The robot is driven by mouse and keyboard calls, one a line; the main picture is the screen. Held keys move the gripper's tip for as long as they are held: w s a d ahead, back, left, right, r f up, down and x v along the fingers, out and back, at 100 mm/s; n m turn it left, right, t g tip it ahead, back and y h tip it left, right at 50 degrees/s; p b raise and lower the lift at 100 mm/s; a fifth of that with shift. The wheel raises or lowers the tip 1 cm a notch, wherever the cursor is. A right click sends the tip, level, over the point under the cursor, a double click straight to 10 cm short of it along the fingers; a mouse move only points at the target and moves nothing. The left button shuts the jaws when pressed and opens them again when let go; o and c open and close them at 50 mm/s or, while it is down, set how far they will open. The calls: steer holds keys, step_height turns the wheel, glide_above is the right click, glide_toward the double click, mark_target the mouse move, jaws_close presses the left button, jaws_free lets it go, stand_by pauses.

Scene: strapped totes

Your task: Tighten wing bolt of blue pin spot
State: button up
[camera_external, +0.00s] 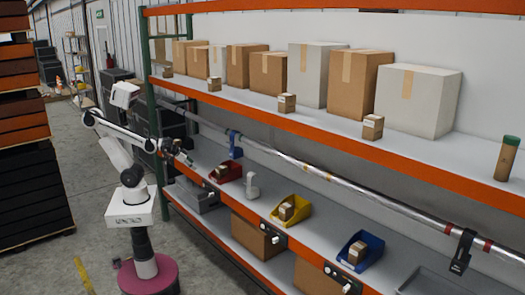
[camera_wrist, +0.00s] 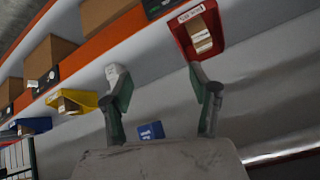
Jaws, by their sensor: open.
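The blue fixture (camera_external: 236,152), which looks like the blue pin spot, hangs from the silver pipe (camera_external: 335,178) at the back of the middle shelf. Its wing bolt is too small to make out. My gripper (camera_external: 186,158) is left of it, above the left end of that shelf. In the wrist view my gripper (camera_wrist: 162,90) has its two fingers spread wide with nothing between them. A blue piece with white marks (camera_wrist: 151,131), probably the same fixture, shows low between the finger bases, partly hidden by the gripper body.
On the middle shelf stand a red bin (camera_external: 226,173), a white device (camera_external: 252,188), a yellow bin (camera_external: 290,211) and a blue bin (camera_external: 360,251). A black clamp (camera_external: 462,250) is on the pipe. Cartons line the upper shelf (camera_external: 330,125), which overhangs this space.

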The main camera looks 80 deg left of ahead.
steer(key=w+d+r+n+t+y, duration=0.1)
steer(key=w+r+y, duration=0.1)
steer(key=w+r, duration=0.25)
steer(key=n+t+y+p, duration=0.3)
steer(key=t, duration=0.4)
glide_toward(227, 143)
steer(key=p+x, duration=0.2)
steer(key=x, duration=0.8)
steer(key=shift+d+f, duration=0.15)
steer(key=shift+c, duration=0.4)
steer(key=c, duration=1.1)
